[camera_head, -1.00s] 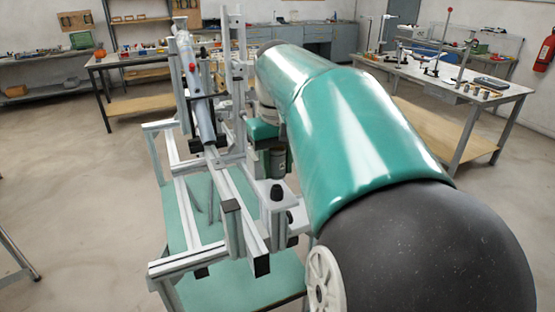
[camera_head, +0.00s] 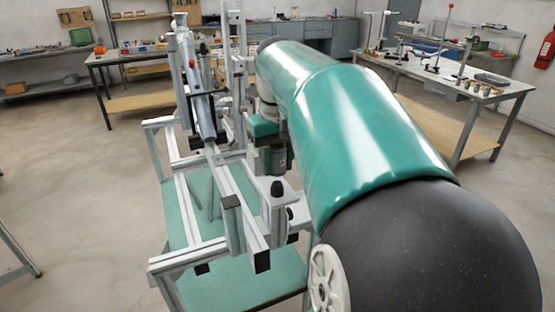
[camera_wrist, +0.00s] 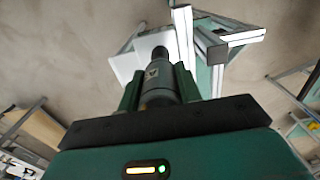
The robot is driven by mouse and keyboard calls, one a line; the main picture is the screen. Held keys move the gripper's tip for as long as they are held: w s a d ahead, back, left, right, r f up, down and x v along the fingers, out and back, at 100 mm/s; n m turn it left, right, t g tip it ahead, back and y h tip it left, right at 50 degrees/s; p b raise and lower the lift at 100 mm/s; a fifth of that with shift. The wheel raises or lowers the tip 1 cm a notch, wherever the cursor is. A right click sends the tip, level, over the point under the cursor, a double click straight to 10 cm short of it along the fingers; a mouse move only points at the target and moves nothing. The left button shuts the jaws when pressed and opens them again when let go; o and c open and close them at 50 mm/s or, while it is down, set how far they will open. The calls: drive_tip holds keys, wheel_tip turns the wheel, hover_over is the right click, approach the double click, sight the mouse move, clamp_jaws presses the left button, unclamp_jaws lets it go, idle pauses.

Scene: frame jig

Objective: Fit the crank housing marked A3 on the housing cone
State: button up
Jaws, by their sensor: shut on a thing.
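My gripper (camera_wrist: 157,82) is shut on a grey-green cylindrical crank housing (camera_wrist: 159,92), with one green jaw on each side. The housing has a dark mark, too small to read. In the head view my gripper (camera_head: 267,140) is partly behind my arm, and the housing (camera_head: 279,160) hangs below it. The black housing cone (camera_head: 277,189) stands on a light plate (camera_head: 270,207) just below the housing, with a small visible gap. In the wrist view the cone (camera_wrist: 160,53) shows beyond the housing's far end; contact cannot be judged there.
An aluminium-profile frame jig (camera_head: 190,256) stands on a green-topped table (camera_head: 225,284). Its upright posts (camera_head: 232,80) and a slanted grey tube (camera_head: 203,110) rise left of my gripper. Workbenches stand farther back, including one at the right (camera_head: 485,95). Open floor lies to the left.

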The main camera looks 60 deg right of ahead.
sight(278, 184)
drive_tip(key=shift+f, duration=3)
idle(0.7)
drive_tip(key=o, duration=1.1)
wheel_tip(278, 184, up, 14)
drive_tip(key=shift+f, duration=0.1)
